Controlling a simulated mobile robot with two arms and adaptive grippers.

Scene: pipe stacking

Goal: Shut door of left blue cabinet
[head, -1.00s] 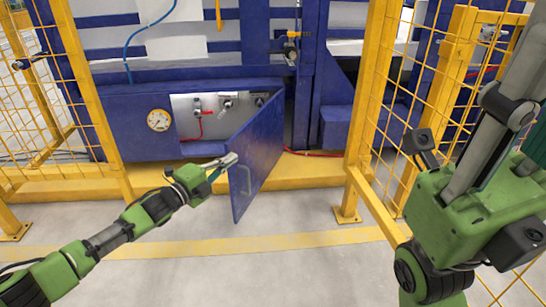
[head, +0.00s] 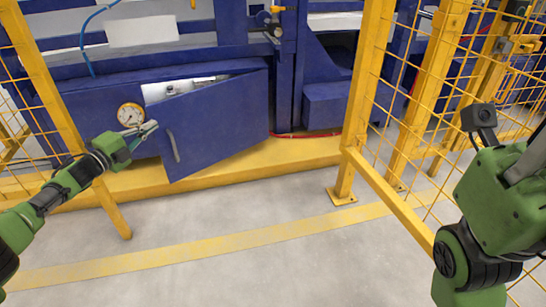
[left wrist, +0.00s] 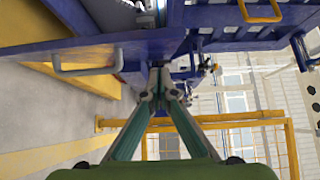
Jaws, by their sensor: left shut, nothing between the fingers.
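The blue cabinet door (head: 217,122) is partly open, hinged at its right side, with a grey handle (head: 174,146) near its free left edge. A strip of the cabinet's inside (head: 178,89) shows above the door. My left gripper (head: 150,129) is shut and empty at the door's free edge; whether it touches is hard to tell. In the left wrist view the shut fingertips (left wrist: 160,86) are close to the blue panel, with the handle (left wrist: 88,68) at upper left. My right arm shows at the right, but its fingers are out of view.
A round gauge (head: 130,115) sits on the blue front left of the door. Yellow mesh fence posts (head: 364,80) stand on both sides. A yellow base beam (head: 240,164) runs below the cabinet. The floor in front is clear.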

